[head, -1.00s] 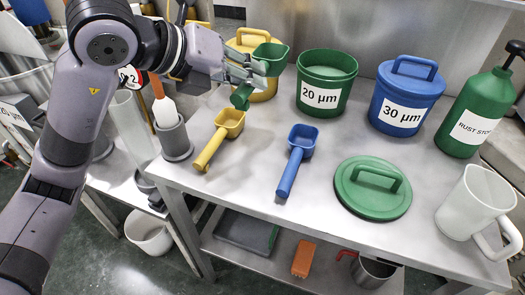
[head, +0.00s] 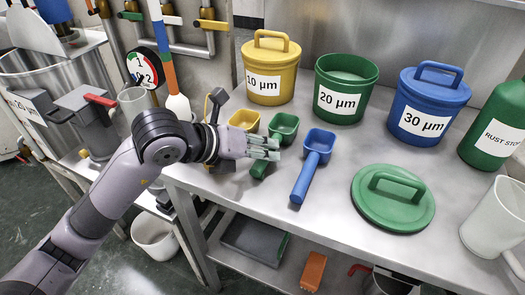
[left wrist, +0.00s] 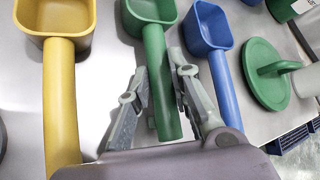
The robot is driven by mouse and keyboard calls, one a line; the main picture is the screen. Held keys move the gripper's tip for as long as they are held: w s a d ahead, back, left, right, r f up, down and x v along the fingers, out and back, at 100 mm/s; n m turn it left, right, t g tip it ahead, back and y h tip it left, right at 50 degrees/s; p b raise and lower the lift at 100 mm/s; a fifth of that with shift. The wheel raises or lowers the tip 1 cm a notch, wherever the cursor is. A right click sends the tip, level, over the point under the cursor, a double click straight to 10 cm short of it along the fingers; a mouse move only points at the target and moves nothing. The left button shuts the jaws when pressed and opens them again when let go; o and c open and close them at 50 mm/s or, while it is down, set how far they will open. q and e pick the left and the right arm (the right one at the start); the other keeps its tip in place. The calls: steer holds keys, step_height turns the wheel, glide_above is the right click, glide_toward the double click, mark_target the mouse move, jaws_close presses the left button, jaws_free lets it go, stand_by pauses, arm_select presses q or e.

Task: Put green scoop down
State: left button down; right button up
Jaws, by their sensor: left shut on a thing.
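The green scoop (head: 286,124) is between the yellow scoop (head: 244,119) and the blue scoop (head: 318,143) at the left part of the steel table (head: 335,195). My left gripper (head: 268,148) is shut on its handle, low at the tabletop. In the left wrist view, the fingers (left wrist: 158,72) stand on both sides of the green handle (left wrist: 155,58), and the cup points away from me. The scoop looks level, at or very near the table surface; exact contact is hard to tell. My right gripper is out of view.
Behind stand the yellow 10 µm bucket (head: 272,68) with its lid on, the open green 20 µm bucket (head: 345,88) and the lidded blue 30 µm bucket (head: 429,105). A green lid (head: 393,205) lies on the right. A clear jug (head: 492,225) stands beyond it.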

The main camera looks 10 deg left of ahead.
arm_select(q)
steer(key=c, duration=1.5)
jaws_free()
steer(key=shift+o, duration=0.2)
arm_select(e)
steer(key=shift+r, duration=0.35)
